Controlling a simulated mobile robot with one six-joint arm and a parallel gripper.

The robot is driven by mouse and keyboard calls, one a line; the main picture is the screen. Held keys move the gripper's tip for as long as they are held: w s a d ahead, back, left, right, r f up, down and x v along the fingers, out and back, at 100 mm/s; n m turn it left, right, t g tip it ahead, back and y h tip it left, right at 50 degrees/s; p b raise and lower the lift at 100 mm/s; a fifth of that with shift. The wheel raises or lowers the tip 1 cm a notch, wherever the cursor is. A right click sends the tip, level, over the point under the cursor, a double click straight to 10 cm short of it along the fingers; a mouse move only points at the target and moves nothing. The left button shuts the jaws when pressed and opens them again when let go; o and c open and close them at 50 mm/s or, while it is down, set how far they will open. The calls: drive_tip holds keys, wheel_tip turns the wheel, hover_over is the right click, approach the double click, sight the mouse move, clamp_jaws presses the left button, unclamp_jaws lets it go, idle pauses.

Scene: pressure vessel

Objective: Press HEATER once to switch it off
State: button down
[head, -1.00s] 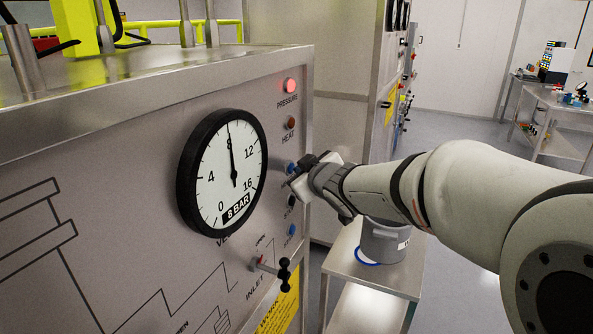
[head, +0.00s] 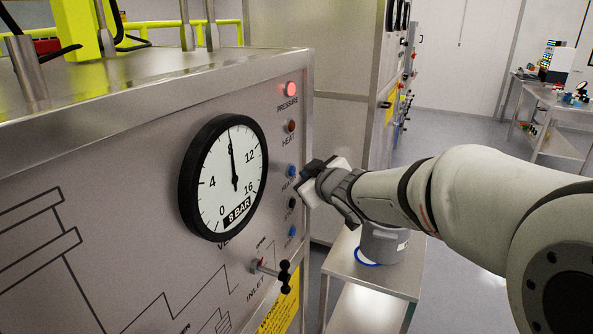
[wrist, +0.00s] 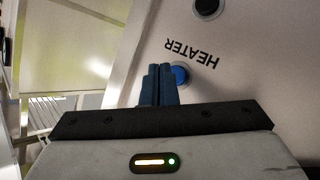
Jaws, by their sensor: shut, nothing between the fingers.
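The HEATER button (head: 292,171) is a round blue button on the panel's right edge, below the HEAT lamp. In the wrist view the blue button (wrist: 181,76) shows beside its upside-down HEATER label (wrist: 192,53). My gripper (head: 306,172) is just right of the button in the head view, with a small gap between. In the wrist view its fingers (wrist: 158,72) are together and empty, just left of the button. The HEAT lamp (head: 291,126) looks dull brown and unlit.
The PRESSURE lamp (head: 290,89) glows red. The round gauge (head: 232,178) reads about 8. A black button (head: 291,203) and another blue button (head: 291,231) are below HEATER. The inlet valve handle (head: 284,276) sticks out lower down. A pot (head: 383,243) stands on a side table.

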drive_tip(key=d+p, duration=0.1)
drive_tip(key=s+d+p, duration=0.1)
drive_tip(key=d, duration=0.1)
drive_tip(key=s+d+p, duration=0.1)
drive_tip(key=shift+d, duration=0.35)
idle(0.6)
drive_tip(key=s+d+f+m+g+h, duration=0.3)
drive_tip(key=s+d+m+h, duration=0.4)
drive_tip(key=s+d, duration=0.4)
drive_tip(key=s+f+m+g, duration=0.1)
drive_tip(key=s+f+g, duration=0.1)
drive_tip(key=s, duration=0.6)
drive_tip(key=s+f+m+g, duration=0.2)
drive_tip(key=s+f+g, duration=0.1)
drive_tip(key=s, duration=0.5)
drive_tip(key=shift+s+g+y, duration=0.15)
drive_tip(key=shift+g+y, duration=0.25)
drive_tip(key=shift+g, duration=0.5)
